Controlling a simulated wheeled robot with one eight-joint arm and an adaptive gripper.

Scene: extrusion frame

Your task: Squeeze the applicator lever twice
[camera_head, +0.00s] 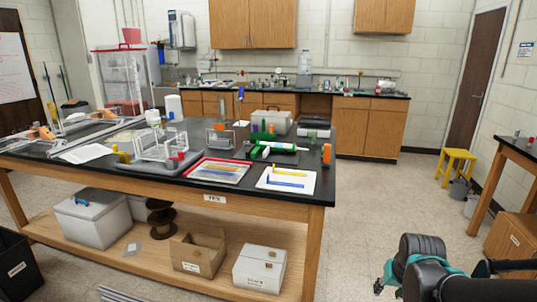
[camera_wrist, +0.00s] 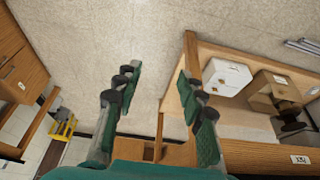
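A green and white device that looks like the applicator (camera_head: 280,147) lies near the back right of the black-topped bench (camera_head: 130,183) in the head view. Its white tube points right; its lever is too small to make out. My gripper (camera_head: 388,281), with teal and black parts, is low at the right in the head view, in front of the bench and well apart from the applicator. In the wrist view my gripper (camera_wrist: 158,76) has its two green fingers spread wide with only floor between them. The applicator is not in the wrist view.
A white sheet with blue and yellow strips (camera_head: 286,181) and a red-rimmed tray (camera_head: 217,170) lie near the bench front. An orange item (camera_head: 326,154) stands at its right end. The shelf below holds boxes (camera_head: 260,268). Floor (camera_head: 385,190) right of the bench is clear.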

